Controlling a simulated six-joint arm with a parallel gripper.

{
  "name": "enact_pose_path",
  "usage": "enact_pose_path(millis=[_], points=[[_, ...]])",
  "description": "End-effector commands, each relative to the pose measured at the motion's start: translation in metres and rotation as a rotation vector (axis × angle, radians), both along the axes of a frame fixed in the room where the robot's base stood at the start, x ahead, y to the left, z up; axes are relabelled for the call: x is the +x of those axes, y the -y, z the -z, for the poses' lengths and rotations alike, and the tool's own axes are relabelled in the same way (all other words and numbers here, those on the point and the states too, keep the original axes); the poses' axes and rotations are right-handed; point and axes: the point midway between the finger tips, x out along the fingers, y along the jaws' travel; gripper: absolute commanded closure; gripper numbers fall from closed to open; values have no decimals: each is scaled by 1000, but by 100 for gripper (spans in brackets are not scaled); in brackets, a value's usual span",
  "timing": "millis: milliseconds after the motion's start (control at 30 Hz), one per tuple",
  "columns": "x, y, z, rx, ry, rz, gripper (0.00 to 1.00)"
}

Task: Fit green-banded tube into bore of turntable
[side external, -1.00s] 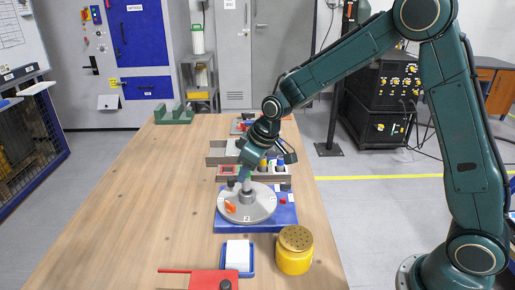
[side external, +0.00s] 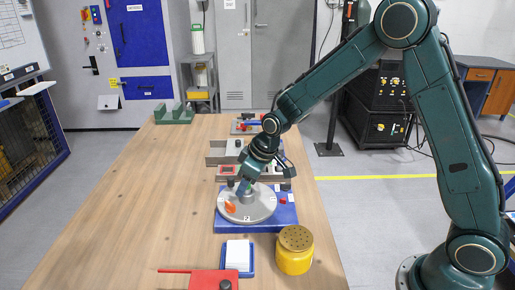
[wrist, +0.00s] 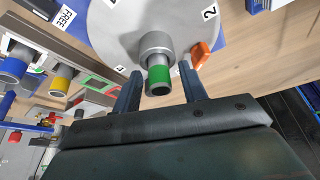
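The green-banded tube (wrist: 159,76) stands in the grey raised hub (wrist: 156,44) at the turntable's centre, its banded end sticking out toward the wrist camera. How deep it sits I cannot tell. The turntable (side external: 262,212) is a grey numbered disc on a blue base (side external: 283,222), with an orange pointer (wrist: 200,55) at its edge. My gripper (wrist: 161,76) is open, one finger on either side of the tube's green end, with visible gaps. In the side external view my gripper is low over the disc, and my wrist hides part of the area behind it.
Blue-ended (wrist: 14,68) and yellow-ended (wrist: 63,78) tubes stand in a grey rack behind the turntable. A yellow pot (side external: 294,258), a blue tray (side external: 251,270) and a red block (side external: 207,280) are in front. The table's left side is clear.

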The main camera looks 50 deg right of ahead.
Motion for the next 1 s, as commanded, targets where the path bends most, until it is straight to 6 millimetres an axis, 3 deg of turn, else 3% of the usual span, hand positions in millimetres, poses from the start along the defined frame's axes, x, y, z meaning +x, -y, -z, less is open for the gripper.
enact_pose_path(millis=[533,1000], points=[[-4,2,-15,0,2,0,58],[-25,11,-72,1,4,0,58]])
